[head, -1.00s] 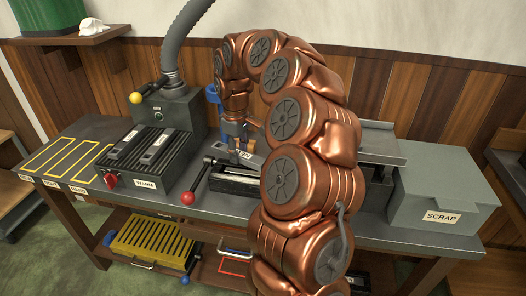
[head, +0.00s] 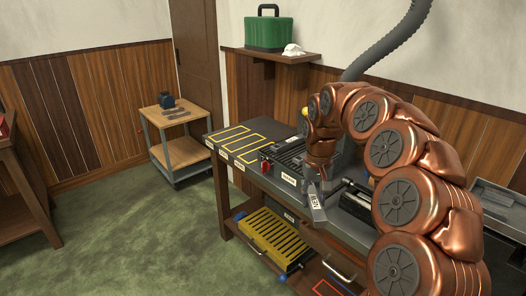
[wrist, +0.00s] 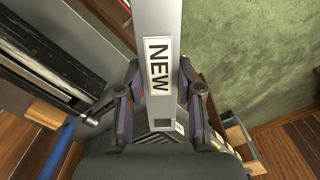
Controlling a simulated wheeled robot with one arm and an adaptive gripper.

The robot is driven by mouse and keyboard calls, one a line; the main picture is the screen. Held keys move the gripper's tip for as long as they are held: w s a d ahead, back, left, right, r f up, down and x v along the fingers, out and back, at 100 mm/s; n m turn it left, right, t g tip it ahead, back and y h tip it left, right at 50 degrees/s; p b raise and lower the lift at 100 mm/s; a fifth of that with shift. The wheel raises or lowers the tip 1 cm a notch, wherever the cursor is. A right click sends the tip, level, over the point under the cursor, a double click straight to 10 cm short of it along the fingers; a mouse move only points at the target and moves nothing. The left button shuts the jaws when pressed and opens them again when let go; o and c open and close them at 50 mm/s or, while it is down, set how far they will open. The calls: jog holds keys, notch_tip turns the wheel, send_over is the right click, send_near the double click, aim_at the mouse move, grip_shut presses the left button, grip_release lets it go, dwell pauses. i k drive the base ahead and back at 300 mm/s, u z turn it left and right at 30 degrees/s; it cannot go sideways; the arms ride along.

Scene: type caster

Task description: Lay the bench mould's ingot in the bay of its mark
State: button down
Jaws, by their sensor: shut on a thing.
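My gripper (head: 318,186) is shut on a grey bar-shaped ingot (head: 317,208) with a white tag. In the wrist view the ingot (wrist: 155,25) lies between the fingers (wrist: 158,100), and its tag reads NEW. It hangs tilted in the air by the bench's front edge, in front of the warmer. The yellow-outlined bays (head: 224,134) are on the bench's far left end and look empty. Small tags (head: 238,168) on the edge before them are too small to read now. The bench mould (head: 357,200) is right of my gripper, partly hidden by my arm.
The dark ribbed warmer (head: 283,158) with a red knob (head: 265,168) stands between the bays and my gripper. A yellow slatted rack (head: 273,238) sits on the lower shelf. A small trolley (head: 178,150) stands beyond the bench. Green floor (head: 130,235) is open at left.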

aim_at(228, 134)
jog(key=u, duration=0.45)
jog(key=i, duration=0.85)
jog(key=u, duration=0.55)
jog(key=i, duration=2)
jog(key=z, duration=0.4)
